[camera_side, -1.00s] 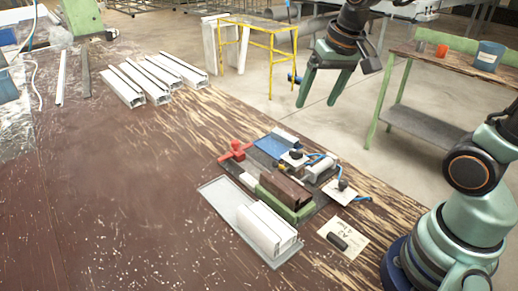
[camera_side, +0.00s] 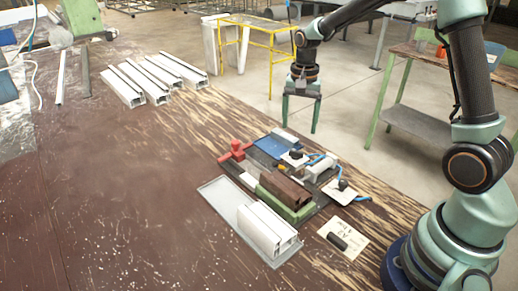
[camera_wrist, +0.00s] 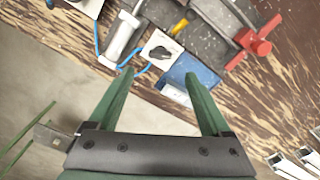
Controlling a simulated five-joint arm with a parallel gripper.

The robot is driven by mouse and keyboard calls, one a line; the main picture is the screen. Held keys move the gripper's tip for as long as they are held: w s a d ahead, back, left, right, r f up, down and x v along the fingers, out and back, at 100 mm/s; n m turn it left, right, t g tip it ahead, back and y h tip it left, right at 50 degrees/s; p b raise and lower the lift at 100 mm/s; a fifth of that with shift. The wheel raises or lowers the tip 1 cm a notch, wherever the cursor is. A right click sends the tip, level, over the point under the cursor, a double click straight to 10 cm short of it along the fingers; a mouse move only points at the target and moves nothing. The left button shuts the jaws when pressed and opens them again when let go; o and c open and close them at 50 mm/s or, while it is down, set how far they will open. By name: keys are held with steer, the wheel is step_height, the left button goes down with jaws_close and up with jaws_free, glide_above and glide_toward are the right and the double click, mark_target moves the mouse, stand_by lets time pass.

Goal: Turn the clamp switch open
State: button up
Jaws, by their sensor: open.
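The clamp fixture stands on the brown table, with a green clamp block (camera_side: 293,212), a dark brown jaw (camera_side: 284,189) and a silver cylinder (camera_side: 321,168) with blue hoses. Two white plates carry black knobs: a rear one (camera_side: 296,158) and a front right one (camera_side: 342,191). Which knob is the clamp switch I cannot tell. The rear knob plate also shows in the wrist view (camera_wrist: 160,50). My gripper (camera_side: 300,124) is open and empty, fingers pointing down, beyond the table's far edge behind the fixture. Its fingers also show in the wrist view (camera_wrist: 160,77).
A red cross-shaped handle (camera_side: 235,152) and a blue block (camera_side: 272,147) sit on the fixture's far side. White profiles (camera_side: 268,229) lie on a grey tray (camera_side: 220,197) in front. More profiles (camera_side: 150,80) lie at the back left. The table's left middle is clear.

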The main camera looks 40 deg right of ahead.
mark_target(296, 154)
step_height(296, 154, down, 8)
steer(key=shift+f, duration=0.25)
